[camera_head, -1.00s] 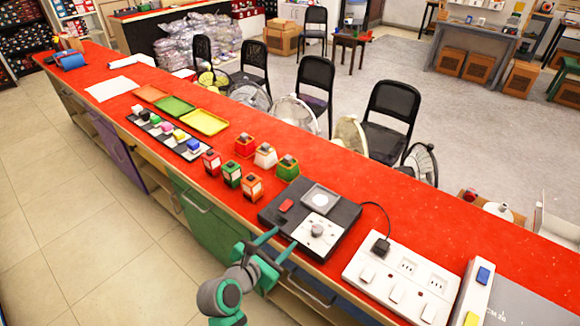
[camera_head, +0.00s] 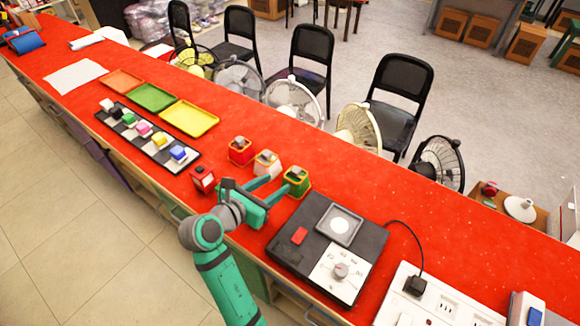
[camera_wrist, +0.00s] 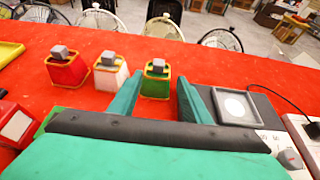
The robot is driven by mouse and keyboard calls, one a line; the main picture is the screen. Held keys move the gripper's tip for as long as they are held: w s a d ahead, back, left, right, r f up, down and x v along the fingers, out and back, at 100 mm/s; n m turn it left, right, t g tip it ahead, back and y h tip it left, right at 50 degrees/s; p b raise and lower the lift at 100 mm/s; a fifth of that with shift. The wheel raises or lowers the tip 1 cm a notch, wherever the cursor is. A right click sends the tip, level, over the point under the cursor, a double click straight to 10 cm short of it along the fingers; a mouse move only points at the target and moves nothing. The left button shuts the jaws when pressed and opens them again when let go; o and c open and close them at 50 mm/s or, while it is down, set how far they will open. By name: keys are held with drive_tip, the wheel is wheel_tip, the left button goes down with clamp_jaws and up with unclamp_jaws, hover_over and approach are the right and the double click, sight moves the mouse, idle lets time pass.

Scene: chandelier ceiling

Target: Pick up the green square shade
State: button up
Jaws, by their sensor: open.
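The green square shade (camera_head: 297,181) has a yellow rim and a grey knob on top. It stands upright on the red counter, at the right end of a row with a red shade (camera_head: 241,151) and a white shade (camera_head: 266,164). My gripper (camera_head: 280,186) is open and low over the counter, its fingers pointing at the green shade. In the wrist view the green shade (camera_wrist: 155,82) shows between the two spread fingertips.
A black box with a dial (camera_head: 328,250) stands close on the right. A red-and-white block (camera_head: 203,180) stands to the left of my gripper; neighbouring blocks are mostly hidden by it. Coloured trays (camera_head: 152,97) and a checkered strip (camera_head: 155,141) lie farther left. Fans and chairs stand behind the counter.

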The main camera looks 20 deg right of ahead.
sight(295, 171)
drive_tip(key=x, duration=1)
drive_tip(key=shift+w+d, duration=0.2)
drive_tip(key=shift+w, duration=0.1)
drive_tip(key=shift+w+f, duration=0.15)
drive_tip(key=shift+f, duration=0.05)
drive_tip(key=shift+d, duration=0.1)
clamp_jaws()
